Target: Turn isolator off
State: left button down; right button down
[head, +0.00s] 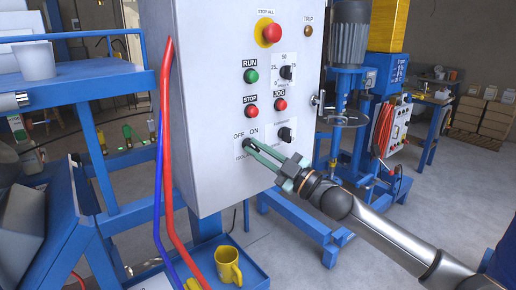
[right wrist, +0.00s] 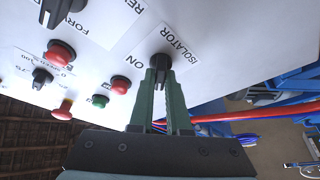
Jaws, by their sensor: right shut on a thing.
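The isolator knob (head: 247,144) is a small black rotary switch low on the front of the grey control cabinet (head: 215,110). OFF and ON are printed above it, and an ISOLATOR label sits beside it. My right gripper (head: 252,148) reaches in from the lower right with its green fingers shut on the knob. In the right wrist view the black knob (right wrist: 161,64) sits between the two fingertips (right wrist: 160,78). The fingers partly cover the knob and its label. I cannot tell which mark the knob points to. My left gripper is not in view.
Above the knob are a red stop-all button (head: 270,32), a green run button (head: 251,76), red stop (head: 251,111) and jog buttons, and black selectors. Red and blue hoses (head: 167,130) hang along the cabinet's left edge. A yellow mug (head: 228,264) stands below on a blue tray.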

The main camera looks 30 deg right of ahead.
dwell(0.3)
jog(key=c, duration=0.9)
grip_release()
jog(key=shift+s+d+f+b, duration=0.3)
jog(key=shift+s+f, duration=0.1)
jog(key=shift+s, duration=0.2)
jog(key=shift+r+b+v, duration=0.2)
jog(key=shift+b+v, duration=0.4)
jog(key=shift+v, duration=4.9)
jog(key=shift+s+a, duration=0.1)
jog(key=shift+s, duration=0.05)
